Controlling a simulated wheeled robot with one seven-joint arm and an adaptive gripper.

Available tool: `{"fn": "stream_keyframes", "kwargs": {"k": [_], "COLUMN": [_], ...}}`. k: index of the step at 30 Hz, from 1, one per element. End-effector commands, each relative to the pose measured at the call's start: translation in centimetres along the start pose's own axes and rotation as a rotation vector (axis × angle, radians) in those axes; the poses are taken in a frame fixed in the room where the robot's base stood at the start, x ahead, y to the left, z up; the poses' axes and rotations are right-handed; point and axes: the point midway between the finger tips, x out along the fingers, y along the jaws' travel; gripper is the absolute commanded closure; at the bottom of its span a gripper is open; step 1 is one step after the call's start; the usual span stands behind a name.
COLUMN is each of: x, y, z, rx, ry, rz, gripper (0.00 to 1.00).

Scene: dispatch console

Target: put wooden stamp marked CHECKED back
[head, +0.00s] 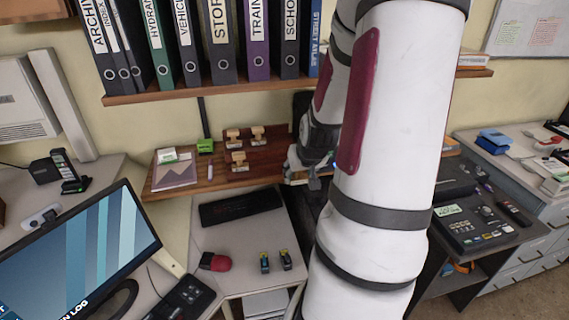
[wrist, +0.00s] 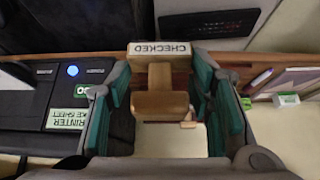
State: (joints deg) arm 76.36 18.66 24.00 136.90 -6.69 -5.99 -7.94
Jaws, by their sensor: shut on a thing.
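The wooden stamp marked CHECKED (wrist: 158,78) is between the teal-padded fingers of my gripper (wrist: 160,92) in the wrist view. In the head view my gripper (head: 306,174) is at the right end of the wooden shelf (head: 217,181), and my arm hides part of that area. Several other wooden stamps stand on the shelf to the left of my gripper, including a back left one (head: 234,136), a back right one (head: 258,133) and a front one (head: 239,162).
A row of binders (head: 220,45) stands above. A dark keyboard (head: 240,205) lies on the desk below. A labelled printer (wrist: 75,100) shows at left in the wrist view.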

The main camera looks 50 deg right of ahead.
Motion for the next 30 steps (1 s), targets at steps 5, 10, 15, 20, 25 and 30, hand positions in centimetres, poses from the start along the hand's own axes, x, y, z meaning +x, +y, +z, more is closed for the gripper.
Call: {"fn": "stream_keyframes", "kwargs": {"k": [5,10,15,20,25,30], "x": [1.5,3.9,6.0,8.1,10.0,11.9], "y": [0.0,-0.2,-0.2,-0.2,-0.2,-0.2], "z": [-2.2,-5.7,-9.2,-12.3,-15.3,-15.4], "rx": [0.003,0.002,0.000,0.001,0.001,0.000], "ry": [0.003,0.003,0.003,0.001,0.001,-0.005], "rz": [0.001,0.000,0.000,0.000,-0.001,-0.001], "gripper": [0.70,0.70,0.70,0.70,0.70,0.70]}}
